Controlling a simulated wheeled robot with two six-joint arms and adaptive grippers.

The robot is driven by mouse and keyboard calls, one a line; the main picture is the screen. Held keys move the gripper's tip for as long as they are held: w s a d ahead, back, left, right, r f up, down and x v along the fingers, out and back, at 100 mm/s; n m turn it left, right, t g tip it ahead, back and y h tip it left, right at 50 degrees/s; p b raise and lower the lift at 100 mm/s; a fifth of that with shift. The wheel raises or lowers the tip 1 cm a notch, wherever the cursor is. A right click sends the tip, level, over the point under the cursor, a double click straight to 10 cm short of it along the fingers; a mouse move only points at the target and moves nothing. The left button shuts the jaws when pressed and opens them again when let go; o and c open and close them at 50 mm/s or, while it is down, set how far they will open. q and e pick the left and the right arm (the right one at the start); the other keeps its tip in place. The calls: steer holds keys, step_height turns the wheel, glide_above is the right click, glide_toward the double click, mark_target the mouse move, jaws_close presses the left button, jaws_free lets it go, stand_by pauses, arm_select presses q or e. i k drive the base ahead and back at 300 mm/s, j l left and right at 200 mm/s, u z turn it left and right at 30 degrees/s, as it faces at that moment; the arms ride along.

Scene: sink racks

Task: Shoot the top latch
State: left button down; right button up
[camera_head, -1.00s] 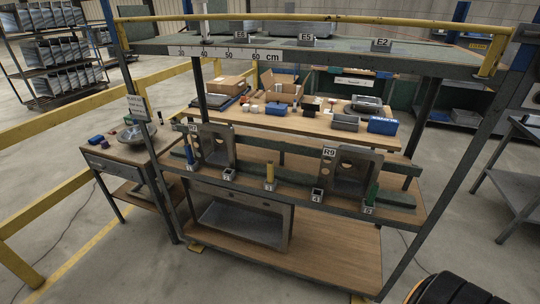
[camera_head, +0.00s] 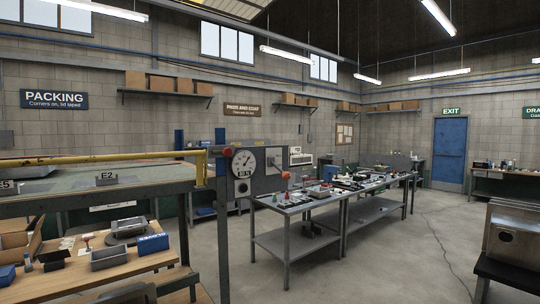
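I cannot make out a latch in the head view. A grey panel (camera_head: 268,183) stands by the right end of the rack, with a round white dial gauge (camera_head: 244,163) on its left part. A small red knob (camera_head: 228,152) sits at the gauge's upper left, and a small pale orange round part (camera_head: 285,175) is on the panel's right side. These parts are too small to tell if any is a latch. Neither of my grippers is in view.
The rack's top shelf (camera_head: 95,194) with a yellow rail (camera_head: 120,159) fills the left. Below it is a wooden bench (camera_head: 125,269) with boxes. A grey steel table (camera_head: 300,206) bears several small items. A metal cabinet (camera_head: 505,235) stands at right. Open floor (camera_head: 400,255) lies between.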

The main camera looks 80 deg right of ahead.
mark_target(227, 152)
steer(key=z, duration=2.15)
